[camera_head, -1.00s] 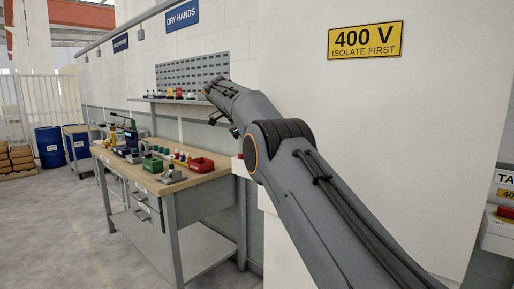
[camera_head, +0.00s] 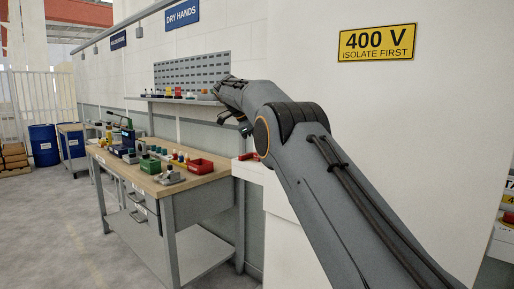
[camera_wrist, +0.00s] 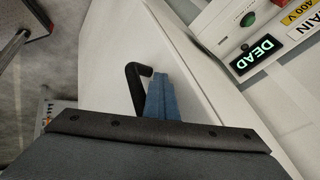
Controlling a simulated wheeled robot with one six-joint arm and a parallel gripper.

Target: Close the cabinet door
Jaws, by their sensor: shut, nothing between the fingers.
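In the wrist view a white door panel (camera_wrist: 112,62) carries a black bar handle (camera_wrist: 134,88). My gripper (camera_wrist: 160,78) has its blue fingers shut and empty, just right of the handle; I cannot tell whether they touch it. In the head view a large white panel (camera_head: 400,130) with a yellow 400 V sign (camera_head: 377,42) fills the right side, partly hidden behind my arm. I cannot tell whether it is the same door or how far it stands open. My gripper (camera_head: 243,128) shows small and dark there, left of this panel.
A workbench (camera_head: 172,186) with bins and bottles stands left of the panel, below a shelf (camera_head: 178,100). A lit DEAD display (camera_wrist: 257,54) and green button (camera_wrist: 248,19) lie right of the door in the wrist view. Grey floor (camera_head: 60,235) is clear at left.

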